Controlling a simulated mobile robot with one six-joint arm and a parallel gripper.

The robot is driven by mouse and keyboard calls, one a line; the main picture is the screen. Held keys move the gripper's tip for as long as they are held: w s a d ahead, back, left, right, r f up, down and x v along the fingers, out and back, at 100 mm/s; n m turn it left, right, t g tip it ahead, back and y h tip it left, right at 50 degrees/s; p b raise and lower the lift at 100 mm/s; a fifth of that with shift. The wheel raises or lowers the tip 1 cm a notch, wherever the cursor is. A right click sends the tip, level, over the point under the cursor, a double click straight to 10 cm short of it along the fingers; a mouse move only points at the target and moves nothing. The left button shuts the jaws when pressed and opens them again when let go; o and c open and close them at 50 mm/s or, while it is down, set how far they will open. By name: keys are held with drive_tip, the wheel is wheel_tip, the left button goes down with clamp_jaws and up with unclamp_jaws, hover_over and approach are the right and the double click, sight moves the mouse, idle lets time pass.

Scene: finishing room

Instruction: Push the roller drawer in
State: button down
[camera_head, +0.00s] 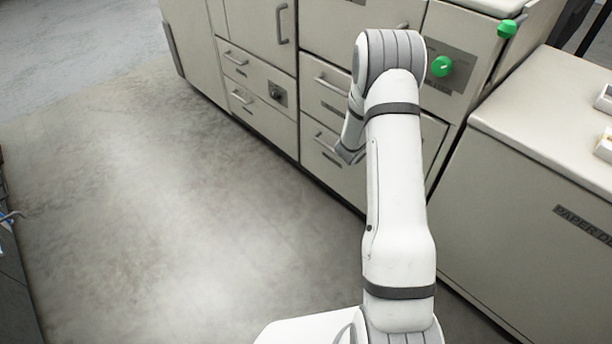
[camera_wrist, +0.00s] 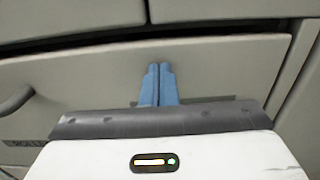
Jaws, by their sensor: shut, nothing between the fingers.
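My gripper (camera_wrist: 159,70) shows two blue fingers shut together with nothing between them. They point at a pale grey drawer front (camera_wrist: 225,70) in the wrist view, at or very near its surface; I cannot tell whether they touch. A curved grey handle (camera_wrist: 14,100) is on the left of this front. A thin top rim and a dark gap above it show, but how far the drawer stands out is unclear. In the head view my arm covers much of the drawer stack (camera_head: 318,100), and my gripper is hidden there.
A green knob (camera_head: 442,66) is on the cabinet right of my arm, with another green knob (camera_head: 507,28) behind it. A pale paper cabinet (camera_head: 520,180) stands close on the right. More drawers (camera_head: 255,85) are to the left. The floor (camera_head: 180,210) at left is clear.

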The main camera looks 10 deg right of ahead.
drive_tip(key=shift+w+r, duration=0.3)
drive_tip(key=shift+r, duration=0.05)
drive_tip(key=v, duration=1.4)
drive_tip(key=s+d+r+m+g+y+p, duration=0.3)
drive_tip(key=s+r+m+g+p, duration=0.75)
drive_tip(key=s+r+m, duration=0.55)
drive_tip(key=s+a+r+m+t+y+p, duration=0.3)
drive_tip(key=s+a+r+m+y+p, duration=0.5)
drive_tip(key=s+a+r+y, duration=0.4)
drive_tip(key=a+r, duration=0.4)
drive_tip(key=shift+s+m, duration=0.25)
drive_tip(key=shift+m, duration=0.15)
drive_tip(key=shift+a, duration=0.1)
